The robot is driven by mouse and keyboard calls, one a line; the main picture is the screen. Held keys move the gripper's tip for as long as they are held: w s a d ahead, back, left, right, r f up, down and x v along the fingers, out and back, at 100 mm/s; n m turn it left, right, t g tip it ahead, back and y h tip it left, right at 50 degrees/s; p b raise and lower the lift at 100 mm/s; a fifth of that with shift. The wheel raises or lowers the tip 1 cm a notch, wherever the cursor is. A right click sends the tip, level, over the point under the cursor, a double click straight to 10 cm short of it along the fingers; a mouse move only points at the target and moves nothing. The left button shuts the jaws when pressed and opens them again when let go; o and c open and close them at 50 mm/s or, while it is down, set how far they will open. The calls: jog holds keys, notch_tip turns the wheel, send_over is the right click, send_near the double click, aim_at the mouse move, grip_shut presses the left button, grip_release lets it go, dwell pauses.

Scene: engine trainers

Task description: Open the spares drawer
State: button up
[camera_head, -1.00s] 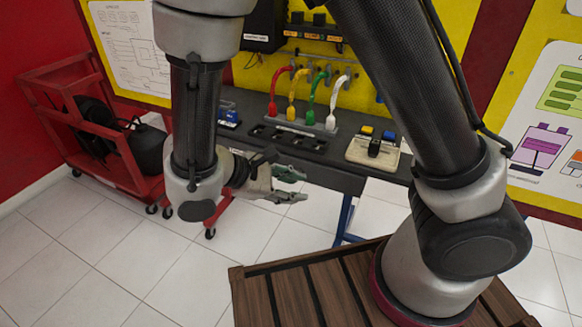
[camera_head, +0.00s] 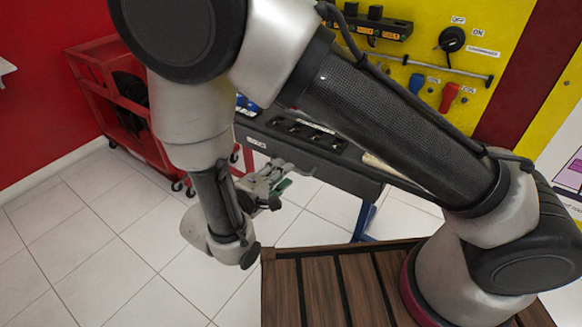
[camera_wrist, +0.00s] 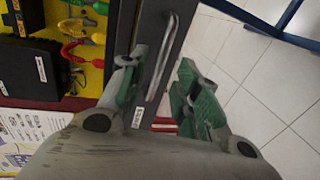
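The spares drawer's dark grey front (camera_wrist: 151,22) shows in the wrist view, with a pale metal bar handle (camera_wrist: 163,60) running along it. A small white label (camera_wrist: 138,117) sits near the handle's lower end; its text is too small to read. My gripper (camera_wrist: 162,88) is open, with green-padded fingers on either side of the handle's lower end in the picture. I cannot tell whether the fingers touch the handle. In the head view my gripper (camera_head: 276,183) is just in front of the bench (camera_head: 345,172). The handle cannot be made out there.
The bench top holds a black socket strip (camera_head: 305,130). A red trolley (camera_head: 112,92) stands at the left. A yellow panel (camera_head: 440,60) with switches rises behind. A brown slatted platform (camera_head: 335,285) lies under my arm.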

aim_at(305, 151)
jog(key=shift+x, duration=2.35)
grip_shut()
